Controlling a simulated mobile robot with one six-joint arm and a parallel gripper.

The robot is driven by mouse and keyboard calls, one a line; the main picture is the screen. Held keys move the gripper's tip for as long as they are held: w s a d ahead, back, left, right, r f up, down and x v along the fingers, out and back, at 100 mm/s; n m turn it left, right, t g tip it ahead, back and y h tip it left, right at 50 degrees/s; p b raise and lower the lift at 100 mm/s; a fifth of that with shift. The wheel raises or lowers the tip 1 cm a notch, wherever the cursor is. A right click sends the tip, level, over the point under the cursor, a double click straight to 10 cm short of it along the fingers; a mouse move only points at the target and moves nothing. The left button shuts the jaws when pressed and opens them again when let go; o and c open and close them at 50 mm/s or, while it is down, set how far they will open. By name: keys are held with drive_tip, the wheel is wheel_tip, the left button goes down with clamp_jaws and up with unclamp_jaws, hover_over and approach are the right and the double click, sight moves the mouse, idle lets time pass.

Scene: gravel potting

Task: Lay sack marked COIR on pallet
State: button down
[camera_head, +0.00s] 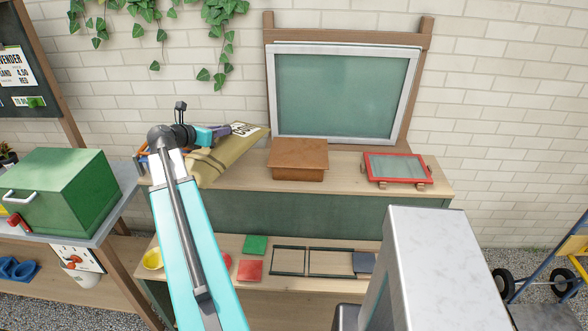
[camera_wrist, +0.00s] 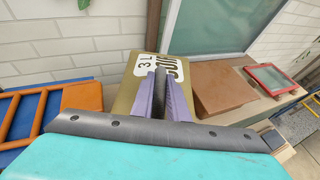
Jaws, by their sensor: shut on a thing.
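The khaki sack (camera_head: 228,156) is tilted above the left part of the upper shelf, and its white label shows part of a dark word. In the wrist view the sack (camera_wrist: 127,95) bears a label reading "3 L" and letters that look like COIR, partly hidden by the fingers. My gripper (camera_head: 222,131) has purple fingers and is shut on the sack; in the wrist view it (camera_wrist: 160,98) covers the sack's middle. I cannot tell whether the sack touches the shelf. An orange slatted frame with blue parts (camera_wrist: 52,108) lies left of the sack; I cannot tell whether it is the pallet.
A brown box (camera_head: 299,160) and a red-framed panel (camera_head: 398,168) stand on the upper shelf (camera_head: 345,180), with free room between them. A green-paned frame (camera_head: 345,90) leans behind. A green chest (camera_head: 62,190) stands at left. The lower shelf holds coloured squares and a black frame (camera_head: 308,261).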

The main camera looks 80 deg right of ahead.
sight(201, 161)
idle(0.4)
drive_tip(key=shift+f+p, duration=0.65)
drive_tip(key=shift+f, duration=2.4)
drive_tip(key=shift+f, duration=0.1)
drive_tip(key=shift+f+p, duration=0.45)
drive_tip(key=shift+f, duration=1.35)
drive_tip(key=shift+f, duration=0.15)
drive_tip(key=c, duration=1.7)
unclamp_jaws()
drive_tip(key=shift+a, duration=0.1)
drive_tip(key=b+v, duration=0.2)
drive_tip(key=v, duration=1)
drive_tip(key=shift+b, duration=0.4)
